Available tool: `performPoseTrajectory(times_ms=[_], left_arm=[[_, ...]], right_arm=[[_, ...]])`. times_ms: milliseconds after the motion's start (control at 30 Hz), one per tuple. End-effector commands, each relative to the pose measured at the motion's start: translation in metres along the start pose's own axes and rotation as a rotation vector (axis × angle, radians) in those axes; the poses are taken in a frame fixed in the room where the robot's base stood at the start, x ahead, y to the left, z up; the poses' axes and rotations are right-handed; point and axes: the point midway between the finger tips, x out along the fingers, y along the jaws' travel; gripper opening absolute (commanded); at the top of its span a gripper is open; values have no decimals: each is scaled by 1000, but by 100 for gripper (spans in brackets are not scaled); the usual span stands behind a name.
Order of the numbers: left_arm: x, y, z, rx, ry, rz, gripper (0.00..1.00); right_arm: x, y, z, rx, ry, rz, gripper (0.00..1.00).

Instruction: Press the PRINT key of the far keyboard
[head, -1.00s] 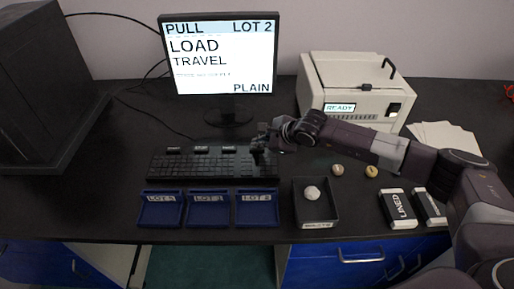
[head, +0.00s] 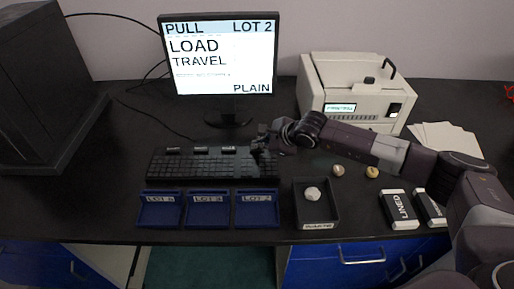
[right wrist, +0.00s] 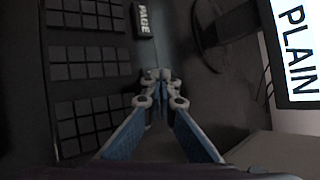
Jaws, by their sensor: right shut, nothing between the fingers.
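The black keyboard (head: 205,171) lies in front of the monitor. Several raised labelled keys stand along its back edge; in the head view their labels are too small to read. In the right wrist view one reads PAGE (right wrist: 143,20). No label reading PRINT can be made out; the back right corner of the keyboard is partly hidden by my right gripper. My right gripper (head: 259,149) is shut and empty, over that corner. In the right wrist view its fingertips (right wrist: 160,76) are together beside the keys; contact cannot be told. My left gripper is not in view.
The monitor (head: 222,60) shows LOAD TRAVEL, PLAIN. A beige machine (head: 350,88) with a small lit display stands right of it. Blue trays (head: 160,221) and a black tray (head: 328,214) holding a pale lump lie in front. Two LINED boxes (head: 400,209) lie right.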

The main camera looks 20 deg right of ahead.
Motion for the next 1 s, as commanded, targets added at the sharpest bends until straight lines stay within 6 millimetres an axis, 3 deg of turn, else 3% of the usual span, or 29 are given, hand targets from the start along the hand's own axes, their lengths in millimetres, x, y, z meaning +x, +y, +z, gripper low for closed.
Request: performPoseTrajectory(times_ms=[733,1000], left_arm=[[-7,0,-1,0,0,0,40],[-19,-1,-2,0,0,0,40]], right_arm=[[-14,-10,9,0,0,0,0],[-31,-23,22,0,0,-1,0]])
